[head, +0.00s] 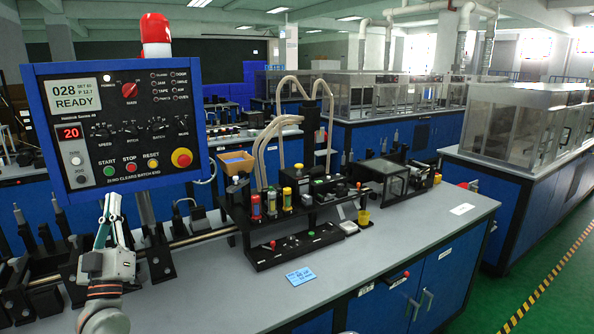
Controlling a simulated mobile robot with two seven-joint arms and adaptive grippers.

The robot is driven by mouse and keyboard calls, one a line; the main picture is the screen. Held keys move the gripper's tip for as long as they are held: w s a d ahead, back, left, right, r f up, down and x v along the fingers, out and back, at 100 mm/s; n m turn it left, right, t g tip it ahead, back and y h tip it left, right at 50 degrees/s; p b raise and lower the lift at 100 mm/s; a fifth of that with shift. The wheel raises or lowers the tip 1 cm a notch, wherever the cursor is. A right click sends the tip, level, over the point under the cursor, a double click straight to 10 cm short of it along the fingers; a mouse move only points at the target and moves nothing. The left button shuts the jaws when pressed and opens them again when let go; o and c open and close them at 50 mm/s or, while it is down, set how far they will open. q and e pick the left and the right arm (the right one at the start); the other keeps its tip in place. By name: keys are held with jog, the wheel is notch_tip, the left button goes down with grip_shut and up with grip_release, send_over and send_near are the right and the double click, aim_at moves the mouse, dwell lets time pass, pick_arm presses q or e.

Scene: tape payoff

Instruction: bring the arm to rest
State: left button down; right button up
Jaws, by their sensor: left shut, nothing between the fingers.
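My left gripper (108,222) is at the lower left of the head view, pointing up just below the control panel (118,125). Its fingers are together with nothing between them. It looks apart from the panel, though the gap in depth is hard to judge. The panel has a blue frame, a small screen that reads READY, a red 20 display, knobs, and START, STOP and RESET buttons. My right gripper is not in view.
A red beacon (155,35) stands above the panel. A metal rail with black brackets (158,258) runs behind my gripper. The grey bench top (385,250) holds a black lever block (292,247) and a blue card (301,276). The bench front right is clear.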

pick_arm(q)
jog(key=s+d+f+m+g+h, duration=0.2)
jog(key=d+f+m+g+h, duration=0.3)
jog(key=d+f+m+h, duration=0.65)
jog(key=s+d+f+g+y, duration=0.2)
jog(key=s+f+g+y, duration=0.4)
jog(key=f, duration=0.8)
jog(key=s+a+f+m+g+y, duration=0.1)
jog(key=s+a+f+g, duration=0.2)
jog(key=s, duration=0.5)
jog(key=s+a+f+m+g+y, duration=0.1)
jog(key=s+a+f+g+y, duration=0.15)
jog(key=s, duration=0.65)
jog(key=s+a+f+g+y, duration=0.1)
jog(key=s+a+f+g, duration=0.2)
jog(key=s, duration=0.5)
jog(key=d+f+n+t+h, duration=0.3)
jog(key=d+f+h, duration=0.4)
jog(key=d+f, duration=0.7)
notch_tip(320, 180, down, 4)
jog(key=shift+w+d+r+t, duration=0.1)
jog(key=shift+w+d+t, duration=0.15)
jog(key=shift+t, duration=0.2)
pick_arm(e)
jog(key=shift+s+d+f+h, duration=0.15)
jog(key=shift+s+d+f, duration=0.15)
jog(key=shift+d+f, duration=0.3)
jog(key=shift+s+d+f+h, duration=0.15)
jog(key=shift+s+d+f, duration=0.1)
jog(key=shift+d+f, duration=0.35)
